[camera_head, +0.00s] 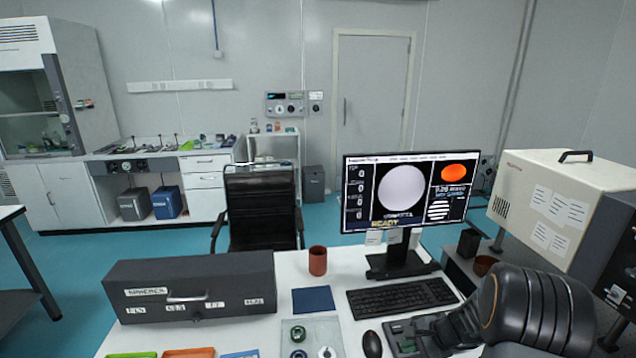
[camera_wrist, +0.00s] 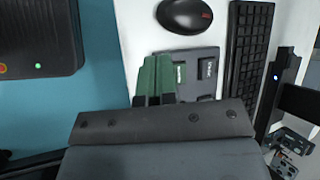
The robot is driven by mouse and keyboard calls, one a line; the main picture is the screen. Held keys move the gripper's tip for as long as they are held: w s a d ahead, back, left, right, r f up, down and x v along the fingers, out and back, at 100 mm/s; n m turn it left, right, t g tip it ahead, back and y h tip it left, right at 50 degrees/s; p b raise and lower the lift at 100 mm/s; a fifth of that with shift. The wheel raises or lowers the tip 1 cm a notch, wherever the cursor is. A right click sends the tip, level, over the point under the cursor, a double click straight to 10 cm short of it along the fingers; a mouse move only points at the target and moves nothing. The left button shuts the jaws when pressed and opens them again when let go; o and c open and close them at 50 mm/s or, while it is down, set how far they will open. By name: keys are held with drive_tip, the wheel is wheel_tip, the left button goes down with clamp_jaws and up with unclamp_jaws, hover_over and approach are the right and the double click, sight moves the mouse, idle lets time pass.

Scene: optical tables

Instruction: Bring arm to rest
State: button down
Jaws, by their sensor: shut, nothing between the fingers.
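My gripper shows in the wrist view as a dark wide body with two green-faced fingers (camera_wrist: 155,78) side by side. The fingers are shut with nothing between them. They are over the white desk, at the left side of a dark grey panel (camera_wrist: 208,58) with several raised blocks. I cannot tell the height of the fingertips above the desk. In the head view my dark arm reaches in from the lower right, above the desk's right end. The fingers are hard to make out there.
Near the arm are a black mouse (camera_head: 372,344), a keyboard (camera_head: 403,297) and a monitor (camera_head: 398,192). A beige box instrument (camera_head: 548,205) stands at the right. A dark case (camera_head: 190,289), reddish cup (camera_head: 317,261) and blue mat (camera_head: 312,299) occupy the desk's left part.

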drive_tip(key=s+a+r+n+h, duration=0.3)
drive_tip(key=s+a+r+n, duration=0.1)
drive_tip(key=s+r+n, duration=0.3)
drive_tip(key=s+a+r+n+h, duration=0.3)
drive_tip(key=s+a+r+n, duration=0.2)
drive_tip(key=r, duration=0.7)
drive_tip(key=s+n, duration=0.2)
drive_tip(key=s, duration=0.2)
drive_tip(key=shift+t+h, duration=0.3)
drive_tip(key=shift+h, duration=0.1)
